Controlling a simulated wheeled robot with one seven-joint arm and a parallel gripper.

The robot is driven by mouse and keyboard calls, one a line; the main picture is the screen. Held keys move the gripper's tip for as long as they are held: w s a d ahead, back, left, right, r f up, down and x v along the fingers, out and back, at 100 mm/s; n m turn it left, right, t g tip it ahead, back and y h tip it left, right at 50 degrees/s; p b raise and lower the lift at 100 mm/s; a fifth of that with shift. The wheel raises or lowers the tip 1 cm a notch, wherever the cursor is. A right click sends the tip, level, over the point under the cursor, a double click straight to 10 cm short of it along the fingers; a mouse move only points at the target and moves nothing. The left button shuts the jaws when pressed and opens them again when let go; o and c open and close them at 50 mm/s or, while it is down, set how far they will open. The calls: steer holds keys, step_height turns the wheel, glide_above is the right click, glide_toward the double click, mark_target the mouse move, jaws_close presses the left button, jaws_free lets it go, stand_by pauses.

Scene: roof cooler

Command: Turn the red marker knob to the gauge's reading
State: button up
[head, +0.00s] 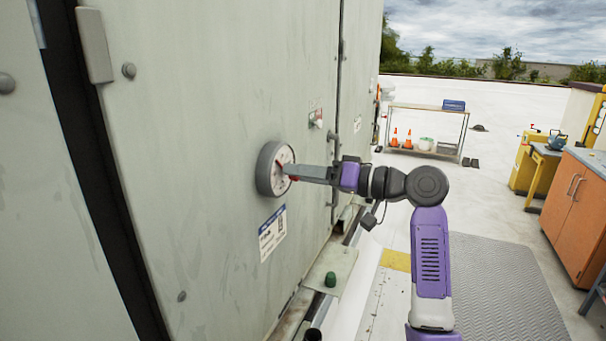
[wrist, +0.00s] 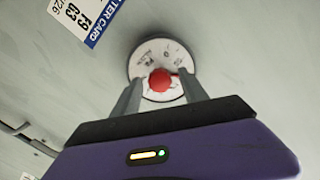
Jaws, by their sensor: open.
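A round gauge (head: 270,169) with a white dial is mounted on the pale green metal cabinet wall. In the wrist view the dial (wrist: 146,59) faces the camera and a round red knob (wrist: 160,80) sits near its middle. My gripper (head: 292,174) reaches the dial from the right in the head view. In the wrist view my gripper (wrist: 158,90) is open, with one finger on each side of the red knob. I cannot tell whether either finger touches it. The needle and the scale are too small and partly hidden to read.
A white and blue card (head: 272,233) is on the wall below the gauge, also in the wrist view (wrist: 84,14). A green knob (head: 330,279) stands on a ledge below. A shelf table (head: 428,112) and an orange cabinet (head: 578,205) stand farther off, with open floor between.

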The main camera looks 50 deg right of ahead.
steer(key=b+v, duration=0.2)
steer(key=v, duration=0.5)
steer(key=shift+s+d, duration=0.15)
steer(key=shift+s, duration=0.2)
